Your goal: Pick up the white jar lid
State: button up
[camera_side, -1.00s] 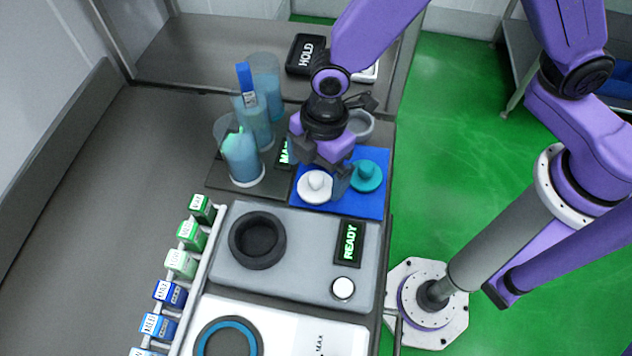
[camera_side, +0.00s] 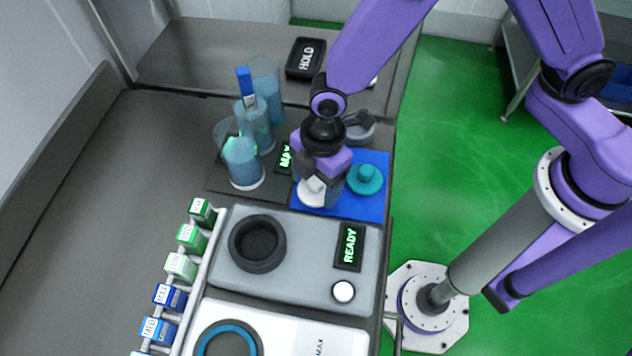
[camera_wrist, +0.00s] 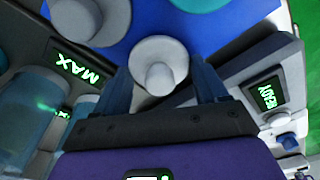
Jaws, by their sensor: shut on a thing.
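The white jar lid (camera_side: 308,194) lies on the blue mat (camera_side: 356,208) in the side view, partly hidden by my gripper (camera_side: 322,190). The lid looks to be still at mat level. A teal lid (camera_side: 366,180) sits on the same mat just to the right, apart from the white one.
Several tall clear cups with bluish contents (camera_side: 240,165) stand close to the left of my gripper. A grey unit with a black ring (camera_side: 257,243) and a READY display (camera_side: 349,246) stands in front.

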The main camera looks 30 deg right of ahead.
jog(key=shift+r, duration=0.1)
jog(key=shift+r, duration=0.6)
jog(key=s+d+r, duration=0.9)
jog(key=d+r, duration=0.1)
jog(key=r, duration=0.2)
notch_tip(320, 180, up, 4)
send_over(304, 193)
jog(key=w+a+r, duration=0.3)
jog(key=w+a, duration=0.4)
jog(key=w, duration=0.3)
notch_tip(304, 193, down, 6)
jog(key=shift+d, duration=0.2)
jog(key=shift+f, duration=0.15)
dwell(1.6)
